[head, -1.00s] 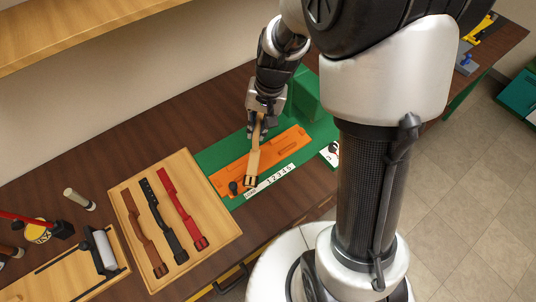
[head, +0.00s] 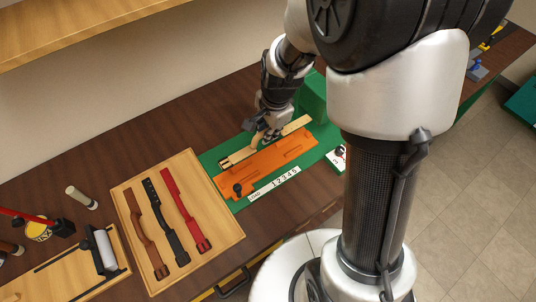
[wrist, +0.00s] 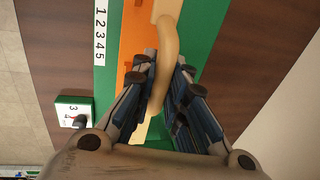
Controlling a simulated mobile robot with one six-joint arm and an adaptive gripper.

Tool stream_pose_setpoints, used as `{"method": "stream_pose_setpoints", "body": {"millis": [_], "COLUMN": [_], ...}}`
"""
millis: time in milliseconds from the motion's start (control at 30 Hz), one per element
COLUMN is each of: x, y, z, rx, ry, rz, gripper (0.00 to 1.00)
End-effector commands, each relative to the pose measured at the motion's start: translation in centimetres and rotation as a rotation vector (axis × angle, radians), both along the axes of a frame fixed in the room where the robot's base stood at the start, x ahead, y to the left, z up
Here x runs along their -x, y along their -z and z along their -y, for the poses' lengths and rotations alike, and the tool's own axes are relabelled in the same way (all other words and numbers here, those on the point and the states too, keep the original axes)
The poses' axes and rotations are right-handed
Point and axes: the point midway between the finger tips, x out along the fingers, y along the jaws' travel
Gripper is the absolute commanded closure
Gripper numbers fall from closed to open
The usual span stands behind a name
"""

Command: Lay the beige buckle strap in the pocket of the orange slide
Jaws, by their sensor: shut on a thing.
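My gripper (head: 266,138) is shut on the beige buckle strap (head: 295,127) near its middle. The strap runs lengthwise, roughly parallel to the orange slide (head: 262,172), and appears over its far long edge. In the wrist view the strap (wrist: 168,30) bows up between my two fingers (wrist: 166,70), with the orange slide (wrist: 133,35) to its left. I cannot tell whether the strap touches the slide. The slide's pocket is not clearly visible; the strap and gripper hide part of that side.
The slide lies on a green base (head: 212,160) with a raised green block (head: 313,97) at its far right. A numbered strip (head: 275,188) and a dark knob (head: 238,188) are at the front. A wooden tray (head: 225,232) holds brown, black and red straps.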

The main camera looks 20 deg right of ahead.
Motion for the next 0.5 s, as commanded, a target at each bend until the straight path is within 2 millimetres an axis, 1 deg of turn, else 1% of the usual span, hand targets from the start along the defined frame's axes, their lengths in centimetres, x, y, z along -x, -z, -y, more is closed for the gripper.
{"method": "stream_pose_setpoints", "body": {"millis": [33,100,200,433,500], "x": [0.1,0.0,0.0,0.0,0.0], "y": [1.8,3.4,5.0,6.5,7.3], "z": [0.0,0.0,0.0,0.0,0.0], "rx": [0.0,-0.001,0.0,0.0,-0.001], "ry": [0.0,0.001,0.0,0.0,0.0], "rz": [-0.003,-0.002,-0.001,0.0,-0.001], "gripper": [1.0,1.0,1.0,1.0,1.0]}}
